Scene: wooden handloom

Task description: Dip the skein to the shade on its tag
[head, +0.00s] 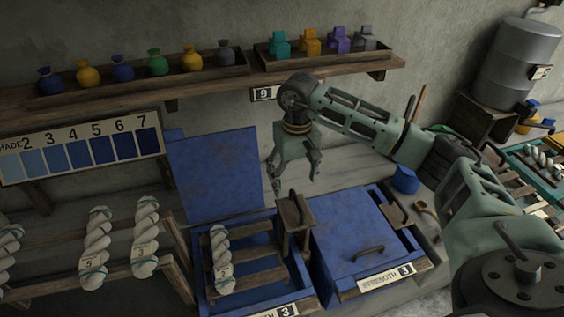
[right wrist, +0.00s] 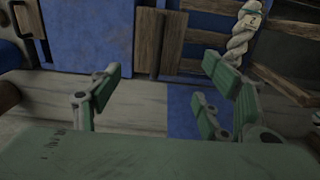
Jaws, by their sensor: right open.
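A white twisted skein (head: 222,265) with a small tag lies on the wooden slats of the open blue vat (head: 262,295); its tag is too small to read surely. The skein also shows at the top right of the right wrist view (right wrist: 238,42). The vat's blue lid (head: 215,178) stands raised behind it. My right gripper (head: 294,183) is open and empty, above and behind the vat, up and right of the skein. Its spread fingers show in the right wrist view (right wrist: 165,100). The shade chart (head: 85,150) hangs on the left, numbered up to 7. My left gripper is not in view.
A second vat with a shut blue lid (head: 362,232), labelled strength 3, stands right of the open one. A wooden block (head: 294,215) with a handle stands between them. A rack (head: 180,275) with white skeins is at left. Shelves (head: 190,82) of dye bags and jars run above.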

